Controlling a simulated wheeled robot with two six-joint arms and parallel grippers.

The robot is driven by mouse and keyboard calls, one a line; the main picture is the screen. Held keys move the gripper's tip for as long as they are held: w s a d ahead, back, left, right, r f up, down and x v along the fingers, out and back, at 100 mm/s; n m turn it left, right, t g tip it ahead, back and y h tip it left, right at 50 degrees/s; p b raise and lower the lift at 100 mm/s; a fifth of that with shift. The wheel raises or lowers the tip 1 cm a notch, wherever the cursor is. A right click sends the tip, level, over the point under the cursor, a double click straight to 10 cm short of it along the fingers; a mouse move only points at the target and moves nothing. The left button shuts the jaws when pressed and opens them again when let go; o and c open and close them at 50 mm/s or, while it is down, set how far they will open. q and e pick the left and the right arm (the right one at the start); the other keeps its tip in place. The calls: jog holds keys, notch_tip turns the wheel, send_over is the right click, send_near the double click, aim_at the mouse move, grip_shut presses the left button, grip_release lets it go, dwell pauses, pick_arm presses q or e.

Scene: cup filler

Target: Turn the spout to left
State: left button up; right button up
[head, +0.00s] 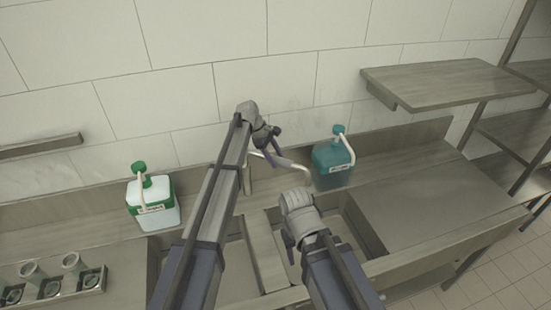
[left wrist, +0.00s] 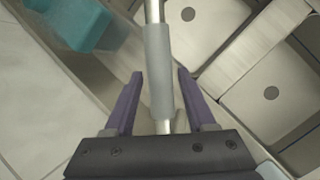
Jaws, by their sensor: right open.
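The metal spout (head: 290,163) with its grey sleeve stands over the double sink, its free end pointing right in the head view. In the left wrist view the spout (left wrist: 158,70) runs lengthwise between the fingers of my left gripper (left wrist: 160,85). These fingers are apart, with a gap on each side of the sleeve, so the gripper is open around it. In the head view my left gripper (head: 270,138) is above the spout's base side. My right gripper (head: 290,240) is low over the right basin; its fingers are mostly hidden by its own wrist.
A teal jug (head: 333,165) stands close to the spout's right end; it also shows in the left wrist view (left wrist: 82,25). A white jug with a green cap (head: 152,203) stands left. Cups sit in a holder (head: 88,284) at lower left. The right counter (head: 440,205) is clear.

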pick_arm(q)
grip_shut()
dwell(1.1)
